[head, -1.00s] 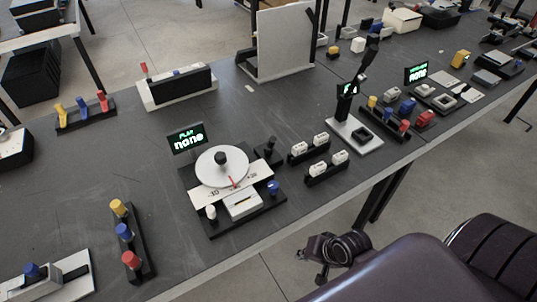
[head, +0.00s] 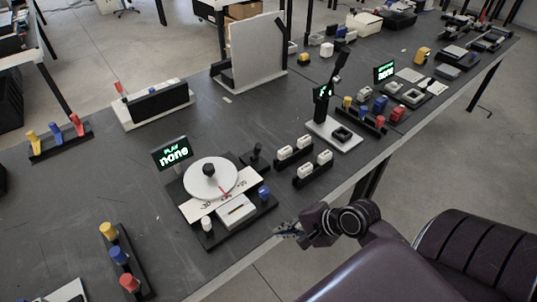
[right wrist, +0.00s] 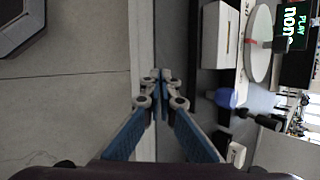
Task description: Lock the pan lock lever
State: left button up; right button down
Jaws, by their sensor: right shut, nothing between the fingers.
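The dial unit (head: 178,203) stands near the table's front edge, with a round white dial (head: 196,186), a numbered scale and a display reading "PLAY none". A blue knob (head: 264,193) is at its right front corner, a white knob (head: 206,223) at its left front, and a short black lever (head: 257,156) at its back right. I cannot tell which is the pan lock lever. My right gripper (head: 278,231) is shut and empty, just off the front edge, apart from the unit. In the right wrist view, its fingertips (right wrist: 160,76) meet left of the blue knob (right wrist: 225,97).
White switches on black bases (head: 313,167) stand right of the unit. A post of red, blue and yellow knobs (head: 121,257) stands to its left. The table's front edge (head: 300,225) runs close by my right gripper. Open floor lies beyond it.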

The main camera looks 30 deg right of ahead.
aim_at(257, 149)
jog(key=w+d+r+m, duration=0.1)
jog(key=m, duration=0.1)
jog(key=w+d+r+m+t, duration=0.1)
jog(key=w+d+m, duration=0.1)
jog(key=w+d+r+m+t, duration=0.1)
jog(key=d+r+m, duration=0.1)
jog(key=shift+w+d+m, duration=0.25)
jog(key=shift+m, duration=0.05)
jog(key=w+d+r+m+t, duration=0.3)
jog(key=d+r+m, duration=0.3)
jog(key=d+m, duration=0.2)
jog(key=shift+w+r, duration=0.3)
jog(key=shift+w, duration=0.4)
jog(key=shift+w+a, duration=0.1)
jog(key=x, duration=1)
jog(key=w, duration=0.1)
jog(key=w+p, duration=0.1)
jog(key=w+a+r, duration=0.1)
jog(key=shift+w+r+p, duration=0.1)
jog(key=shift+w+p, duration=0.1)
jog(key=shift+p, duration=0.1)
